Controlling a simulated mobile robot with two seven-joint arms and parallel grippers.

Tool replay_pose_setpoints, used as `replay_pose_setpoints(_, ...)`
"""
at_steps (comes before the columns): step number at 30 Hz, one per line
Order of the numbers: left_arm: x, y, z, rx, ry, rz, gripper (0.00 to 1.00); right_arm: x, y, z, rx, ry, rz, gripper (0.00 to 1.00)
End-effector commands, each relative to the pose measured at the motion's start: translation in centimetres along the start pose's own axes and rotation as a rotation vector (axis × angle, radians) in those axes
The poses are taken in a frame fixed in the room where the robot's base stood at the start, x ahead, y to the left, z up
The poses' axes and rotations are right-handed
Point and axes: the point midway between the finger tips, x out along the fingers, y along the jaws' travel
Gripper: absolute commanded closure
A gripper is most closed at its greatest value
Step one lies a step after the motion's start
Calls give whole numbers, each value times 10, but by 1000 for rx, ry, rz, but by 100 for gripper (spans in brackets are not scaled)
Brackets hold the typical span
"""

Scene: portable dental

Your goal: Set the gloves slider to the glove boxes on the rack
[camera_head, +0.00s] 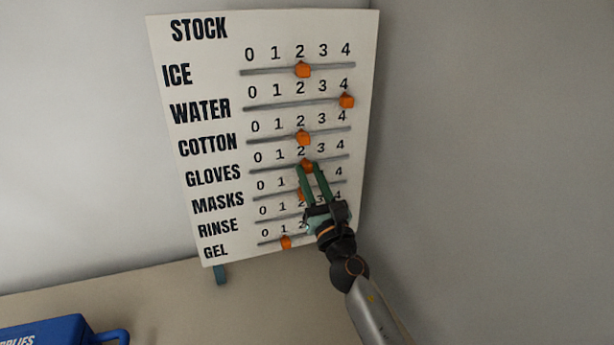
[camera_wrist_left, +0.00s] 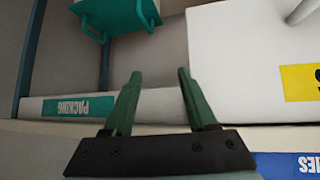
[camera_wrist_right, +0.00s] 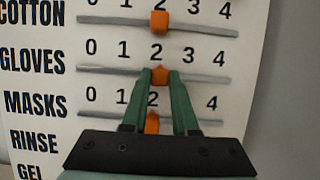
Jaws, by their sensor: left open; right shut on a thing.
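The white STOCK board (camera_head: 225,120) stands against the wall, with labelled slider rows numbered 0 to 4. The orange gloves slider (camera_head: 307,165) is at about 2; it also shows in the right wrist view (camera_wrist_right: 160,73) under the 2. My right gripper (camera_head: 311,167) is shut on this slider, its green fingertips on either side. In the right wrist view, its fingertips (camera_wrist_right: 161,82) hide part of the knob. My left gripper (camera_wrist_left: 156,78) is open and empty in front of shelving. No glove boxes are identifiable in these frames.
Other orange knobs sit close by: the cotton slider (camera_head: 303,138) at 2 above and the masks slider (camera_head: 301,195) near 2 below. A blue supplies box (camera_head: 45,335) is at lower left.

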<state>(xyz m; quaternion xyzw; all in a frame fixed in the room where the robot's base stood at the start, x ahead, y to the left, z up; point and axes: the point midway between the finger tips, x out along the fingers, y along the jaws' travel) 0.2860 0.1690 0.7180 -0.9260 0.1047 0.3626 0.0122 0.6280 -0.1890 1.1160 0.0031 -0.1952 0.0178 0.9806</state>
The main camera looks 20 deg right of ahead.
Motion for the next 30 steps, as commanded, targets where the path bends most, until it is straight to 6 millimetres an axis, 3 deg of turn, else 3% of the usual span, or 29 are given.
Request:
replay_pose_setpoints(6,0,0,0,0,0,0,43,0,-35,-1,-6,2,-3,100)
replay_pose_setpoints(16,0,0,0,0,0,0,43,0,-38,-1,0,2,-2,100)
replay_pose_setpoints(17,0,0,0,0,0,0,43,0,-38,-1,0,2,-2,70)
replay_pose_setpoints(18,0,0,0,0,0,0,43,0,-38,-1,0,2,-2,65)
replay_pose_setpoints(24,0,0,0,0,0,0,43,0,-38,0,0,1,-2,43)
replay_pose_setpoints(30,0,0,0,0,0,0,43,0,-38,0,-1,0,-2,43)
